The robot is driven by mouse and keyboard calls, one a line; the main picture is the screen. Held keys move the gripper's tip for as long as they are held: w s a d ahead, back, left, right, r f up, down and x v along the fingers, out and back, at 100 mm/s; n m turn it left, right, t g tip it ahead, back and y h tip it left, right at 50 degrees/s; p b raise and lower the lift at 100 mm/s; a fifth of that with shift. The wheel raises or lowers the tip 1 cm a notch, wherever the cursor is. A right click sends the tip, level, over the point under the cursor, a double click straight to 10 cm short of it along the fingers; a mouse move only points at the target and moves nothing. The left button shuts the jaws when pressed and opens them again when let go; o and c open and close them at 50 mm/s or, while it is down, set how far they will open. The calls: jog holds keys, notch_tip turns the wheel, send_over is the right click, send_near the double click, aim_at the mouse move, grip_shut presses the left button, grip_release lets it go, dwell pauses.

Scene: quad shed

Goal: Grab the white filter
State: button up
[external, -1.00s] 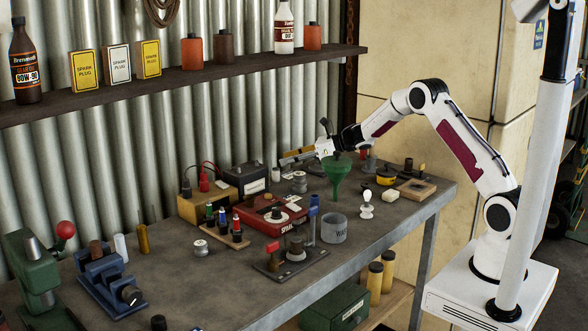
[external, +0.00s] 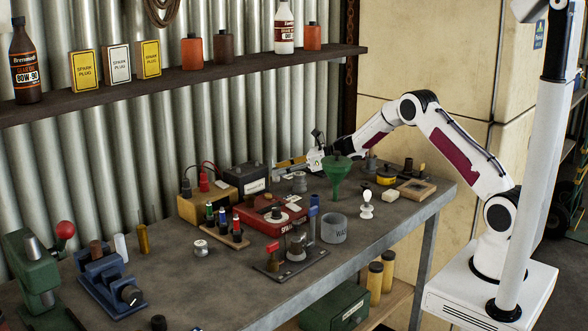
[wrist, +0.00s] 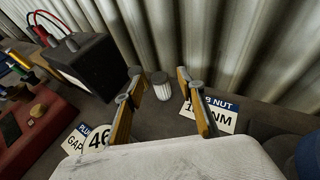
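The white filter (wrist: 161,88) is a small ribbed white cylinder with a grey end, near the corrugated wall in the wrist view. My gripper (wrist: 158,73) is open, with its two yellow-sided fingers to the left and right of the filter. A gap shows between the filter and each finger. In the external view my gripper (external: 279,165) is low over the back of the bench, behind the green funnel. I cannot make out the filter clearly there, as the fingers cover that spot.
A black box (wrist: 88,65) with red and black leads stands left of the fingers. Printed cards (wrist: 213,112) lie by the right finger and at lower left. The corrugated wall (wrist: 230,40) rises close behind. The green funnel (external: 337,172) stands in front of my gripper.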

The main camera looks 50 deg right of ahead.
jog(key=c, duration=0.9)
jog(key=shift+c, duration=0.2)
jog(key=shift+r, duration=0.1)
notch_tip(320, 180, up, 10)
dwell(0.6)
